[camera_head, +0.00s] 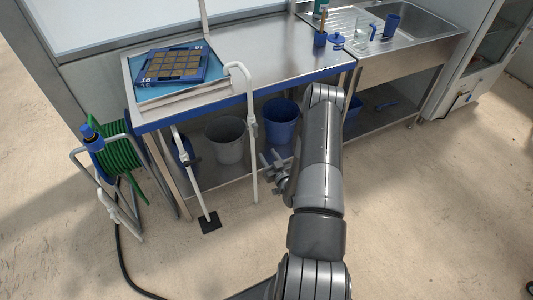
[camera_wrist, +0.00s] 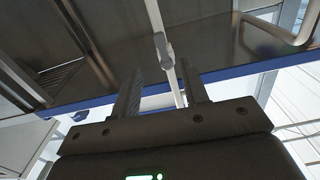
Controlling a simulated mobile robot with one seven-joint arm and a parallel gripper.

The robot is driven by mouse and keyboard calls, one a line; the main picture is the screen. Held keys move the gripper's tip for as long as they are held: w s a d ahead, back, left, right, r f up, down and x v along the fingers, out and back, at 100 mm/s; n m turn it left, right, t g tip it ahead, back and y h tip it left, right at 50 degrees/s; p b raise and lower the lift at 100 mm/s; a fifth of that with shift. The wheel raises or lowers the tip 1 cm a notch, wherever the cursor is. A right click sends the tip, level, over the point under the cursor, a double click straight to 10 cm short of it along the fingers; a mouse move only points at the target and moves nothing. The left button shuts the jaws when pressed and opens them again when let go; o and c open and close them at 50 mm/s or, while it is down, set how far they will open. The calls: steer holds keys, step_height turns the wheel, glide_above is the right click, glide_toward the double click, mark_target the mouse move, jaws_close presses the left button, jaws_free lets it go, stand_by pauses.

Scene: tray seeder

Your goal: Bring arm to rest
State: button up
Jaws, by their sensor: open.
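My arm reaches out from the bottom of the head view and bends down at its elbow in front of the steel bench (camera_head: 285,60). My gripper (camera_head: 268,160) is small in the head view, to the left of the arm links and below the bench's front edge. In the wrist view my gripper (camera_wrist: 158,88) shows two dark fingers well apart, with nothing held between them. A white pipe (camera_wrist: 163,45) shows behind the gap between the fingers. It cannot be told how far the pipe is from the fingertips. The same upright pipe (camera_head: 251,130) stands left of my gripper in the head view.
A blue seed tray (camera_head: 177,66) lies at the bench's left. Under the bench are a grey bucket (camera_head: 225,139) and a blue bucket (camera_head: 279,121). A green hose reel (camera_head: 120,150) stands left. A sink (camera_head: 422,22) and cups are at the right. The front floor is clear.

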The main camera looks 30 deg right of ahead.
stand_by(0.4)
steer(key=w+a+r+n+g, duration=0.15)
steer(key=w+r, duration=0.25)
steer(key=r, duration=0.7)
steer(key=w+a+r+n+g, duration=0.1)
steer(key=w+r+g, duration=0.2)
steer(key=r, duration=0.7)
steer(key=s+a+r+g+h, duration=0.1)
steer(key=s+a+r+g, duration=0.2)
steer(key=r, duration=0.5)
steer(key=s+a+r+g+h, duration=0.1)
steer(key=s+a+r, duration=0.2)
steer(key=s+r, duration=0.3)
steer(key=s+a+r+g, duration=0.1)
steer(key=s+a+r, duration=0.2)
steer(key=s, duration=0.6)
steer(key=s+a+r+m+g+y, duration=0.1)
steer(key=s+a+r, duration=0.2)
steer(key=s, duration=0.6)
steer(key=s+a+r+m+g+y, duration=0.1)
steer(key=s+a+r, duration=0.3)
steer(key=s, duration=0.5)
steer(key=shift+s+r+g, duration=0.3)
steer(key=shift+g, duration=0.15)
